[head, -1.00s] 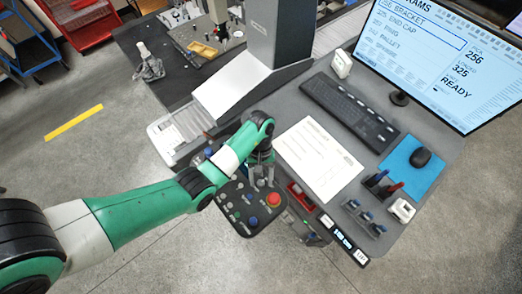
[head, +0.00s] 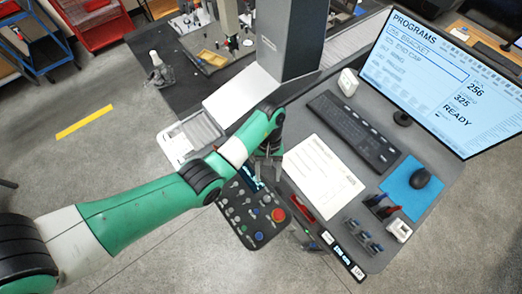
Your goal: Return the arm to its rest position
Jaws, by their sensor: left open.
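My left arm comes in from the left in the head view, green and white with dark joints. My left gripper (head: 265,170) is open and points down over the upper part of the dark control panel (head: 240,225). No object shows between its fingers. The panel carries several knobs and a large red button (head: 278,214), which is to the lower right of the gripper and uncovered. Whether the fingertips touch the panel cannot be told. My right gripper is not in view.
A paper sheet (head: 322,175), a keyboard (head: 355,132), a mouse (head: 420,178) on a blue pad and a monitor (head: 440,75) stand on the grey desk. A measuring machine column (head: 292,40) rises behind. Pen holders are at the lower right. Open floor lies left.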

